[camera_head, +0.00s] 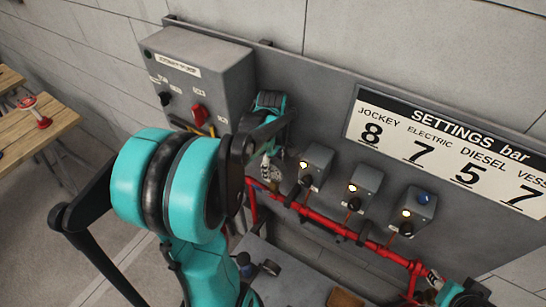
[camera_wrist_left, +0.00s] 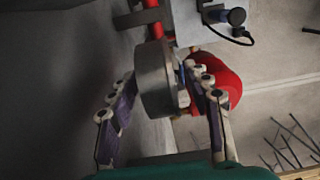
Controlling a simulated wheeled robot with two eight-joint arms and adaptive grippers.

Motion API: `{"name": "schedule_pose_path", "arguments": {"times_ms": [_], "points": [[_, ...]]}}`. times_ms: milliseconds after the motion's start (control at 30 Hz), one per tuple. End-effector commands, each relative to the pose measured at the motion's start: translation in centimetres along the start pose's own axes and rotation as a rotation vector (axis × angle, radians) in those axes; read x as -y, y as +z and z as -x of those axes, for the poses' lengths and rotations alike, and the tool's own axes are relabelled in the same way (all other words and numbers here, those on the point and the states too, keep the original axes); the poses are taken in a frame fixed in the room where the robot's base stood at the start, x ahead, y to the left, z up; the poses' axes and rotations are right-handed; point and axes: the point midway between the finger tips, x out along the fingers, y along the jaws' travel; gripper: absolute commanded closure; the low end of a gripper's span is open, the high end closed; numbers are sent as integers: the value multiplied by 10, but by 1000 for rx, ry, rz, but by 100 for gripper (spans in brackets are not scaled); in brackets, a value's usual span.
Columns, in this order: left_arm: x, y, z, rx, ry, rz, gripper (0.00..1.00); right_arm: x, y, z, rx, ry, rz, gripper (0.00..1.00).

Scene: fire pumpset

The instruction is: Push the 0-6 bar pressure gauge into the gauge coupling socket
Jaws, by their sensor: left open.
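The pressure gauge (camera_head: 273,174) shows a small pale dial at the left end of the red pipe, below the control box; its scale is too small to read. In the left wrist view, a grey round body (camera_wrist_left: 153,80), seen edge-on, appears to be the gauge. My left gripper (camera_head: 267,163) is at the gauge. In the wrist view its two fingers (camera_wrist_left: 165,95) stand apart on either side of the grey body, open. I cannot make out the coupling socket. My right gripper (camera_head: 432,280) is at the lower right, partly cut off; its jaw state is unclear.
A grey control box (camera_head: 205,80) with a red switch is on the panel. Several small lit boxes (camera_head: 317,166) stand above the red pipe (camera_head: 340,229). A settings sign (camera_head: 450,150) is at right. A wooden table (camera_head: 40,128) with a red fitting (camera_head: 40,119) is at left.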

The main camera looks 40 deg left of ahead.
Motion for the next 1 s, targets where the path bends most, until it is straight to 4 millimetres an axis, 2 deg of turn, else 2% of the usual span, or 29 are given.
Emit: {"name": "schedule_pose_path", "arguments": {"times_ms": [300,500,700,1000], "points": [[0,0,67,0,0,0,51,0,0,0,0,0,0,60],[0,0,99,0,0,0,51,0,0,0,0,0,0,60],[0,0,110,0,0,0,51,0,0,0,0,0,0,60],[0,0,110,0,0,0,51,0,0,0,0,0,0,60]]}}
